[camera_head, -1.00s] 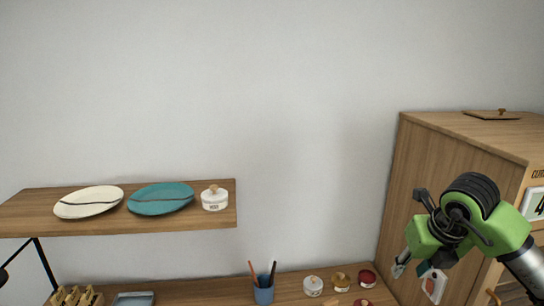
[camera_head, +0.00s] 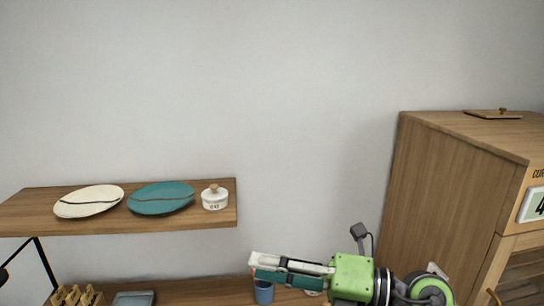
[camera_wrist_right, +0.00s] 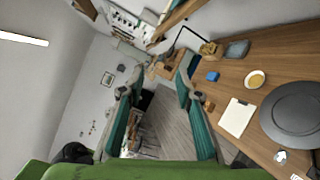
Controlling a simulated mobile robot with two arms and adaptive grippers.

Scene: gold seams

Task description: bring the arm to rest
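My right arm is green and black, low at the right of the head view. Its right gripper (camera_head: 256,264) lies level and points left, in front of the desk and partly over the blue pen cup. In the right wrist view the two teal fingers of the right gripper (camera_wrist_right: 158,85) stand apart with nothing held between them. My left gripper does not show.
A shelf (camera_head: 120,222) holds a cream plate (camera_head: 88,202), a teal plate (camera_head: 161,198) and a lidded jar (camera_head: 214,198). A wooden cabinet (camera_head: 440,190) stands at the right. The blue cup (camera_head: 264,294) is on the desk (camera_head: 205,292). The wall above is clear.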

